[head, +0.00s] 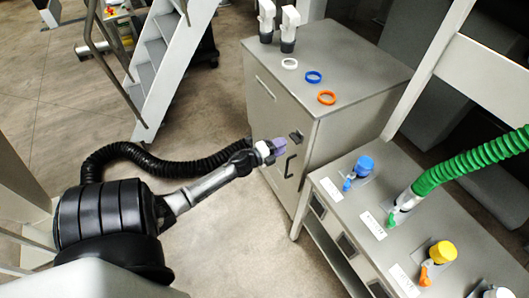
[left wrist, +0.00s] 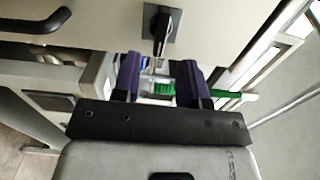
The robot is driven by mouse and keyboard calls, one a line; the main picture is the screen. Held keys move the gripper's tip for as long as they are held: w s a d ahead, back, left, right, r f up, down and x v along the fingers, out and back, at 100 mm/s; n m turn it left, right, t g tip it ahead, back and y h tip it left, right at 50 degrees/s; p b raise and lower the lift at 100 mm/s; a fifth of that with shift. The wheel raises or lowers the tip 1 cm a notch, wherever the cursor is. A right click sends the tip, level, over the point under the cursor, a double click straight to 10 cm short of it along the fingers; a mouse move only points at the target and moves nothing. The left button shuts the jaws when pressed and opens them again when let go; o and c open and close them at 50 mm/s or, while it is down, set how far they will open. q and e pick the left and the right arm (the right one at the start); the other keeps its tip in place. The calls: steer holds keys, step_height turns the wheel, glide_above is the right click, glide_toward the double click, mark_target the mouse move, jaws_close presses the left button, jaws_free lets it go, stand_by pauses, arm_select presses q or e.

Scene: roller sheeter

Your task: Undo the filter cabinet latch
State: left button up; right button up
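The filter cabinet (head: 290,105) is a grey box in the head view. Its latch (head: 296,136) is a small dark plate high on the door front, near the right corner. In the left wrist view the latch (left wrist: 161,24) shows as a dark square plate with a black lever pointing down the picture. A black bar handle (head: 290,165) sits below the latch. My left gripper (head: 272,150) is in front of the door, beside the latch and handle. Its purple fingers (left wrist: 160,82) are apart, with nothing held between them. I see no contact with the latch. My right gripper is not in view.
Rings (head: 313,77) and two white-and-dark fittings (head: 288,30) stand on the cabinet top. A bench (head: 375,215) with coloured valves and a green hose (head: 470,160) is close to the right. Stairs (head: 165,50) stand behind left.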

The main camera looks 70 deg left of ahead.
arm_select(q)
steer(key=s+d, duration=0.1)
steer(key=s, duration=0.7)
stand_by(0.7)
